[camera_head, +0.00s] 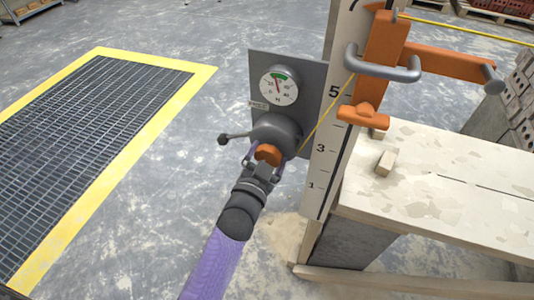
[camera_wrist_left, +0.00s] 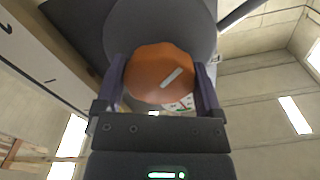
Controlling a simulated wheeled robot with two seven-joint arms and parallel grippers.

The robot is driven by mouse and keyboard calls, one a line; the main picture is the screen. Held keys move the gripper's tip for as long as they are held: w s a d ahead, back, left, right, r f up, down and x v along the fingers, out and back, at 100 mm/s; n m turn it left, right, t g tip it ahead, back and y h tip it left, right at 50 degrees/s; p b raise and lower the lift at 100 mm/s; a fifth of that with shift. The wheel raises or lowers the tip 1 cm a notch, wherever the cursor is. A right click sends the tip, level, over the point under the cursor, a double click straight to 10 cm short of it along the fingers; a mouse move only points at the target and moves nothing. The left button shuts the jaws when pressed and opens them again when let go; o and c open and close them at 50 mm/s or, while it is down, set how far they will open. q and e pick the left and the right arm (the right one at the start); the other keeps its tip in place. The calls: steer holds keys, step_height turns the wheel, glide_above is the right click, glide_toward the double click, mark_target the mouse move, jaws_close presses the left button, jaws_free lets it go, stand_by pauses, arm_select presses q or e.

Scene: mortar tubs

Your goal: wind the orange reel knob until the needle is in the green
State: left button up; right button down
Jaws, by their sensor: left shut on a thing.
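The orange reel knob (camera_head: 268,153) sits on the front of a grey reel (camera_head: 280,129) on a grey panel. My left gripper (camera_head: 265,160) is shut on the knob. In the left wrist view the knob (camera_wrist_left: 152,70), with a white mark pointing up and right, fills the space between the two fingers (camera_wrist_left: 160,82). Above the reel is a round white gauge (camera_head: 279,87) with a green band at the top. Its red needle points up, slightly left, at or close to the green; the exact spot is too small to tell. My right gripper is out of view.
A dark lever (camera_head: 234,136) sticks out left of the reel. A yellow line runs from the reel up to an orange bracket (camera_head: 384,45) on a numbered white post (camera_head: 323,160). A pale bench (camera_head: 440,170) stands at right. A yellow-edged floor grate (camera_head: 95,95) lies left.

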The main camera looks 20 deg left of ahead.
arm_select(q)
steer(key=shift+m, duration=1.5)
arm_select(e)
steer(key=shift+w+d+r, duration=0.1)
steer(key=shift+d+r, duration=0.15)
arm_select(q)
steer(key=shift+m, duration=0.3)
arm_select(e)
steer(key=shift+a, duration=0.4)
arm_select(q)
steer(key=o, duration=1)
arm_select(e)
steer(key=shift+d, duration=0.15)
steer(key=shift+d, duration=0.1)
